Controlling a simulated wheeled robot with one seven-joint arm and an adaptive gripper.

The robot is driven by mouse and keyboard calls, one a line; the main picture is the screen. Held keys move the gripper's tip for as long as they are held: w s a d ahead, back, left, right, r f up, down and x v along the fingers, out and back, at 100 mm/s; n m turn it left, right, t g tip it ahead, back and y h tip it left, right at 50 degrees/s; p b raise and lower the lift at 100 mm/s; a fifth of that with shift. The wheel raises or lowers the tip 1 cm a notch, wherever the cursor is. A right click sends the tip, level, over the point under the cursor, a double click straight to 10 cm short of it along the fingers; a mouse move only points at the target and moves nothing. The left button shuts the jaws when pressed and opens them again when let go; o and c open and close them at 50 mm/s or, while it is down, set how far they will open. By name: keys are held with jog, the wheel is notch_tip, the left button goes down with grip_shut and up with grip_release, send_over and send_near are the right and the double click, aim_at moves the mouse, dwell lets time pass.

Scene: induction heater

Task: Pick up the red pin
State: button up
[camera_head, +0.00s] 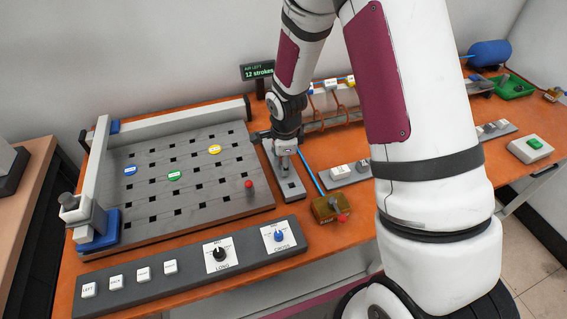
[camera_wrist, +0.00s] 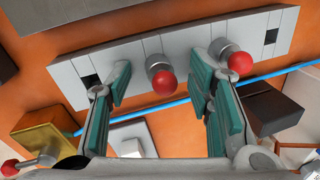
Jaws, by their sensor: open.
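In the head view a red-topped pin (camera_head: 249,184) stands upright at the right front of the grey slotted plate. My gripper (camera_head: 284,168) is lowered over a narrow grey block (camera_head: 293,189) just right of that plate. In the wrist view a pale strip (camera_wrist: 190,45) with dark square holes carries two grey pins with red ball tops. One red pin (camera_wrist: 163,82) shows between my open, teal-padded fingers (camera_wrist: 162,88). The other red pin (camera_wrist: 240,64) is just right of the right finger. I cannot tell whether the fingers touch either pin.
The slotted plate (camera_head: 200,202) carries blue, green and yellow discs. A control panel (camera_head: 190,268) with buttons and two dials lies in front. A brass box (camera_head: 328,208) with a red knob stands right of the block. A blue tube (camera_wrist: 270,76) runs past the strip.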

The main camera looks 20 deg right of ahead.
grip_shut()
jog(key=shift+r, duration=0.15)
